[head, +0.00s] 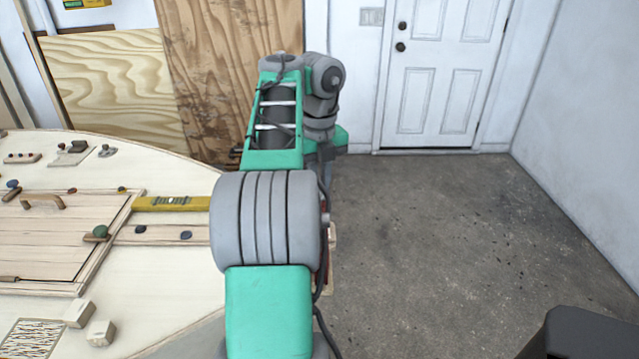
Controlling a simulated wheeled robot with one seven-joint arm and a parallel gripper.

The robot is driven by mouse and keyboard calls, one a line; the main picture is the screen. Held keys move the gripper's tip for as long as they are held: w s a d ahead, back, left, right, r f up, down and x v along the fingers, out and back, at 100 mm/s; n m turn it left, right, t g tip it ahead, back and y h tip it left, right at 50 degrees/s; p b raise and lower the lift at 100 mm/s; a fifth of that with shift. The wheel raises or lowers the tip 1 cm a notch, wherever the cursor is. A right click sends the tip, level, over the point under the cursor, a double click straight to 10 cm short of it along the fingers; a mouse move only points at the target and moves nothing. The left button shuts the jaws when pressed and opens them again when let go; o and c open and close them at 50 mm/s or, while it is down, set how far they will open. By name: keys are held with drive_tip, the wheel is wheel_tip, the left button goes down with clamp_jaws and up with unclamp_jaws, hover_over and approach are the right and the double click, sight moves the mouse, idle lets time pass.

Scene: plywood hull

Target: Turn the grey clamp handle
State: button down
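On the pale plywood hull (165,285) at the left, near its far edge, sits a small grey metal fitting (106,151) that may be the clamp with the grey handle. Left of it is another small grey-brown fitting (75,147) with a dark top. Both are too small to tell which is the clamp or how its handle is turned. My green and grey arm reaches forward over the hull's right edge and bends down at its far end. My gripper is not visible; the arm seems to hide it.
A framed hatch panel (60,240) with a wooden handle (42,201) lies on the hull. A yellow spirit level (172,203) runs from it towards my arm. Two pale wooden blocks (79,313) (101,333) lie nearer.

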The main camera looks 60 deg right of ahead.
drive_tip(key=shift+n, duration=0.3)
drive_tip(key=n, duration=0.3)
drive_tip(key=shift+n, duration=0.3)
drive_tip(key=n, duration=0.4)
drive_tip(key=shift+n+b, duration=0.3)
drive_tip(key=shift+b, duration=0.1)
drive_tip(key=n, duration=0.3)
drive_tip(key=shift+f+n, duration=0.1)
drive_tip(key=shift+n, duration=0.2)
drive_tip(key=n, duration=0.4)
drive_tip(key=shift+b, duration=0.3)
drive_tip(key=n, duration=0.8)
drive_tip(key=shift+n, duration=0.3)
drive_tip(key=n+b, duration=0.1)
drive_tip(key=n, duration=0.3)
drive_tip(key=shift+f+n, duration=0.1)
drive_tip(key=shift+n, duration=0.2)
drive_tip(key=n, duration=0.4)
drive_tip(key=shift+b, duration=0.4)
